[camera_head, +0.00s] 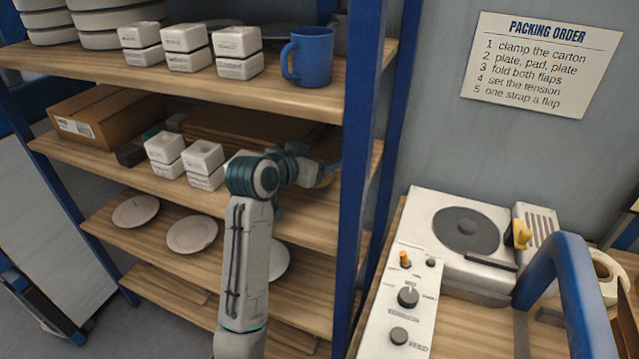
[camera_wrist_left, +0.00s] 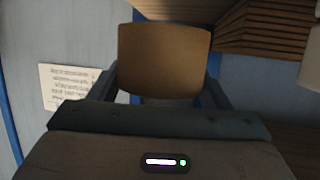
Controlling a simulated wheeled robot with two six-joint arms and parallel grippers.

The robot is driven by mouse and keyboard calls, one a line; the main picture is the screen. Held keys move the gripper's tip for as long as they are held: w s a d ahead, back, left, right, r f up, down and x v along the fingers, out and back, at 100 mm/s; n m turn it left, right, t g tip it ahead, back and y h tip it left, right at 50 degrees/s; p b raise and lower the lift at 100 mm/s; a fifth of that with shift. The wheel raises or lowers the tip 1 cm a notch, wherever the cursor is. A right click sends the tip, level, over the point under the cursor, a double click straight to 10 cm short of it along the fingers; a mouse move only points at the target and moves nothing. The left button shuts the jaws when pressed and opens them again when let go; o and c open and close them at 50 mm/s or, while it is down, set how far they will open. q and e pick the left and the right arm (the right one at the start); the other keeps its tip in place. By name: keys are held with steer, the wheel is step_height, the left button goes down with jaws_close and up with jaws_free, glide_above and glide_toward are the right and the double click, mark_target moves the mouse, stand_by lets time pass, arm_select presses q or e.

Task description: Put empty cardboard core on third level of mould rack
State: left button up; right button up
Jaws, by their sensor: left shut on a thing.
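The mould rack (camera_head: 215,90) has blue posts and several wooden shelves. My left arm reaches in front of it, and my left gripper (camera_head: 322,172) is at the right end of the shelf below the mug, partly hidden by my wrist. In the left wrist view my left gripper (camera_wrist_left: 162,92) is shut on a brown piece, seemingly the cardboard core (camera_wrist_left: 165,58), with a finger on each side of it. In the head view the core is mostly hidden; I cannot tell whether it touches the shelf. My right gripper is not in view.
The gripper's shelf also holds a cardboard carton (camera_head: 105,120), white blocks (camera_head: 203,158) and brown flat stock (camera_head: 235,132). Above are more white blocks and a blue mug (camera_head: 308,57); below are plates (camera_head: 192,234). A blue post (camera_head: 362,150) stands close right of my gripper.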

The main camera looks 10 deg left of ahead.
arm_select(q)
steer(key=f, duration=0.2)
steer(key=s, duration=0.1)
steer(key=shift+a+f+p, duration=0.25)
steer(key=shift+f+p, duration=0.05)
steer(key=shift+f, duration=0.1)
steer(key=f, duration=0.2)
steer(key=f+p, duration=0.1)
steer(key=shift+w+d+f, duration=0.15)
steer(key=shift+w+f, duration=0.15)
steer(key=shift+s, duration=0.15)
steer(key=shift+f, duration=0.1)
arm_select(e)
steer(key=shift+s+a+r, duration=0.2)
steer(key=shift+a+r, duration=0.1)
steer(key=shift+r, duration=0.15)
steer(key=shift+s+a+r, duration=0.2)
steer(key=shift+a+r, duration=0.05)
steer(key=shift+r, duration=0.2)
arm_select(q)
steer(key=o, duration=0.9)
steer(key=shift+o, duration=0.3)
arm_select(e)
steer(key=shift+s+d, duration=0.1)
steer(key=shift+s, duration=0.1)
